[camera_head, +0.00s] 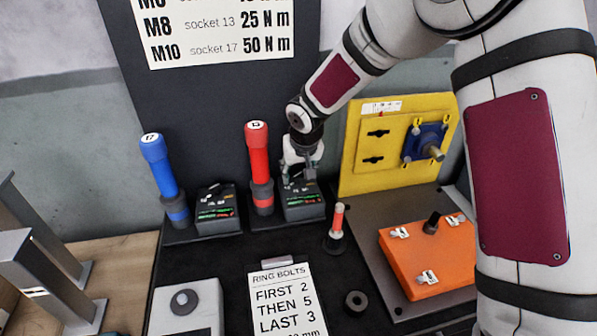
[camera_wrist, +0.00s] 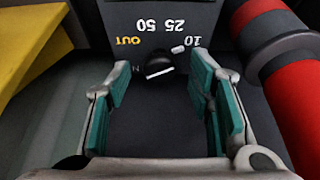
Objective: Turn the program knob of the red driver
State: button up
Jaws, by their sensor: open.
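The red driver (camera_head: 259,165), capped "13", stands upright on the black rack. Its dark program box (camera_head: 304,209), with a small lit display, is just to its right. The red driver also shows at the right of the wrist view (camera_wrist: 300,105). My gripper (camera_head: 298,178) points down over this box. In the wrist view my gripper (camera_wrist: 162,76) is open, with one teal-padded finger on each side. The black program knob (camera_wrist: 157,66) lies between the fingertips, with visible gaps on both sides. Upside-down labels 10, 25, 50 and an orange OUT surround it. The knob's exact setting is unclear.
The blue driver (camera_head: 165,180) and its box (camera_head: 216,208) stand to the left. A yellow panel (camera_head: 393,140) rises close to the right of my gripper. An orange box (camera_head: 430,255) lies front right.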

jog(key=shift+w+f, duration=0.1)
jog(key=shift+f, duration=0.1)
grip_shut()
dwell(0.3)
jog(key=n, duration=0.1)
jog(key=n+y+p, duration=0.1)
jog(key=n, duration=0.1)
jog(key=shift+d+n, duration=0.2)
jog(key=shift+n, duration=0.1)
jog(key=shift+w+n+g+y, duration=0.15)
jog(key=shift+n+g+y, duration=0.65)
jog(key=shift+n, duration=1.4)
